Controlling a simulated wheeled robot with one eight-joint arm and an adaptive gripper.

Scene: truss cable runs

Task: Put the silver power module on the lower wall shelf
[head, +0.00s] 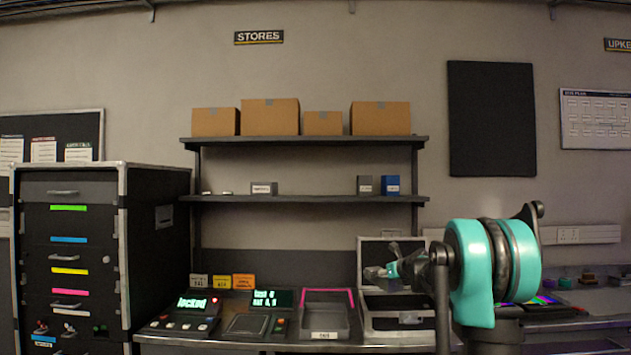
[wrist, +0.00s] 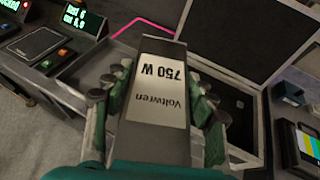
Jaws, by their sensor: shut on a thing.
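A grey box-shaped power module with a silver "Voltwren 750 W" label (wrist: 160,88) fills the middle of the wrist view. My gripper (wrist: 158,100) is shut on it, with fingers along both long sides. In the head view my gripper (head: 378,272) is over the bench, in front of the open case's lid; the module is too small there to make out clearly. The lower wall shelf (head: 320,198) is above and behind my gripper. It bears a grey labelled box (head: 264,188), a dark grey box (head: 364,185), a blue box (head: 390,185) and small pale items at left.
An open case (head: 395,322) stands on the bench below my gripper, its lid up. A pink-edged tray (head: 328,318) and control panels are left of it. The upper shelf (head: 310,138) bears several cartons. The lower shelf has bare room between the labelled box and the dark grey box.

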